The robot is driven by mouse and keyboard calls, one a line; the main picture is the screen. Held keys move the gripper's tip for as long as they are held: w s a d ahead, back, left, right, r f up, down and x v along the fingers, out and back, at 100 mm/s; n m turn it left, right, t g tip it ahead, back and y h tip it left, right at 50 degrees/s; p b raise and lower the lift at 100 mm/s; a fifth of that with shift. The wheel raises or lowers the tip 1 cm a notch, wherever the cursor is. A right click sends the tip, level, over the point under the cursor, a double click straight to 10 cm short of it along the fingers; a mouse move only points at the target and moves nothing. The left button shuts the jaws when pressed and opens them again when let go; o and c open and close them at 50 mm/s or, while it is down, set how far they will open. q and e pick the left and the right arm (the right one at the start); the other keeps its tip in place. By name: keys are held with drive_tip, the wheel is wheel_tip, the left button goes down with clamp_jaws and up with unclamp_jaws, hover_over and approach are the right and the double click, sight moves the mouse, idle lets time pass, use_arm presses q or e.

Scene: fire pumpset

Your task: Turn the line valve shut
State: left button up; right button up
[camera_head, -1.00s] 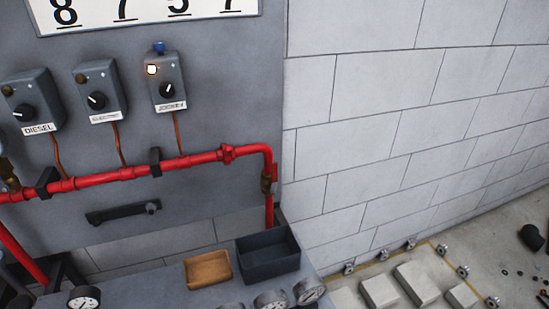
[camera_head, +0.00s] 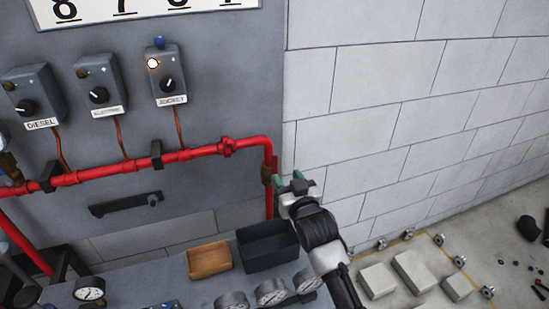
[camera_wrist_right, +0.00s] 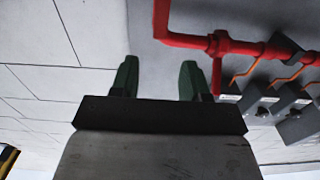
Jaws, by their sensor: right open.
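The line valve (camera_head: 267,174) is a small brass body on the vertical drop at the right end of the red pipe, with a narrow red part beside it that looks like its lever. My right gripper (camera_head: 289,178) is just right of it, green fingers open, with nothing seen between them. Whether the fingers touch the valve cannot be told. In the right wrist view my open right gripper (camera_wrist_right: 158,75) points toward the grey panel. My left gripper is not in view.
The red pipe (camera_head: 110,172) runs along the grey panel below several switch boxes. A dark bin (camera_head: 268,262), a wooden tray (camera_head: 209,271) and gauges (camera_head: 271,293) lie below. The block wall (camera_head: 400,120) stands to the right.

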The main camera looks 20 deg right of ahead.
sight(275, 159)
drive_tip(key=w+p, duration=0.1)
drive_tip(key=w, duration=0.8)
drive_tip(key=shift+w+a+p, duration=0.15)
drive_tip(key=shift+w+p, duration=0.15)
drive_tip(key=shift+w, duration=0.1)
clamp_jaws()
